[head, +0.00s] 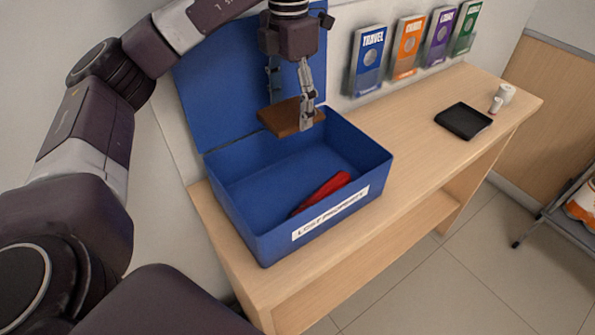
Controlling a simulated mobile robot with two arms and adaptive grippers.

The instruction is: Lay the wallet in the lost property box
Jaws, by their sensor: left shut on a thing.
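The lost property box (374,177) is blue, with its lid (192,95) raised against the wall and a "LOST PROPERTY" label on its front. It stands open on the wooden counter. My left gripper (303,122) points down over the back part of the box and is shut on the brown wallet (280,117). The wallet is held roughly flat, above the box opening and in front of the lid. My right gripper is not in view.
A red folded umbrella-like item (322,192) lies inside the box at the front. Brochure holders (369,60) hang on the wall behind. A black tray (464,121) and a small white object (505,94) are on the counter (420,150) at right.

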